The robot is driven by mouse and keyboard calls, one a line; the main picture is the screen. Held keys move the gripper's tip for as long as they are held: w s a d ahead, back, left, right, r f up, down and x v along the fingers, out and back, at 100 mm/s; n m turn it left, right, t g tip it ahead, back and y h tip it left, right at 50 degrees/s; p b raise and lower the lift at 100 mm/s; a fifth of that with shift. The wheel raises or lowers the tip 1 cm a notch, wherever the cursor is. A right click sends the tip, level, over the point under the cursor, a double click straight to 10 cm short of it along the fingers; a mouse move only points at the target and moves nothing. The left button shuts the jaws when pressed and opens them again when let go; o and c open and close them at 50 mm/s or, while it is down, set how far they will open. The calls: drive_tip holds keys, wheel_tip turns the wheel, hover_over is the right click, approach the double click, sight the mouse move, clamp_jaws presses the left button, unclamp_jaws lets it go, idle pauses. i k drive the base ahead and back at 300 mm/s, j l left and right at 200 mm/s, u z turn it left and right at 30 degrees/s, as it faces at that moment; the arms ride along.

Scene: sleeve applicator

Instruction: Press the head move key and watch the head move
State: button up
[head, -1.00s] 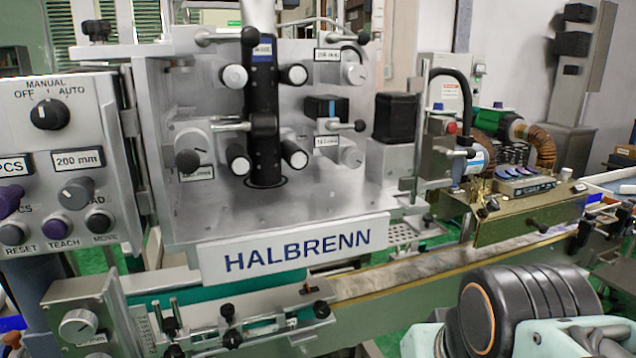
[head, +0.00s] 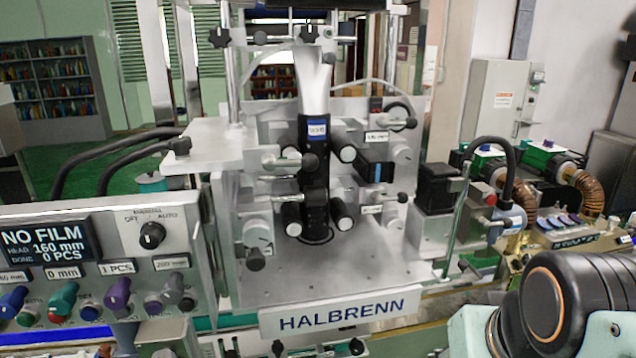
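The control panel (head: 60,215) stands at the left. Its display (head: 37,246) reads NO FILM, HEAD 160 mm, DONE 0 PCS. A row of coloured knobs and small round keys runs below. The grey key at the right end (head: 187,304) appears to be the head move key; its label is unreadable now. The label above the grey knob (head: 172,285) seems to read 200 mm. The applicator head (head: 315,185), with a black mandrel and rollers, stands above the HALBRENN plate (head: 342,311). My gripper is out of view; only my dark arm joint shows lower right.
A selector (head: 151,236) marked MANUAL, OFF, AUTO sits on the panel's upper right. Black cables (head: 110,160) run behind the panel. A brass-coloured unit (head: 560,238) and brown hoses (head: 585,185) stand at the right. A shelf (head: 50,90) is at the back left.

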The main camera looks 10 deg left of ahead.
sight(187, 304)
drive_tip(key=u, duration=1.95)
drive_tip(key=k+z, duration=0.2)
drive_tip(key=z, duration=0.2)
drive_tip(key=k+z, duration=0.2)
drive_tip(key=z, duration=0.15)
drive_tip(key=k+l+z, duration=0.2)
drive_tip(key=z, duration=0.2)
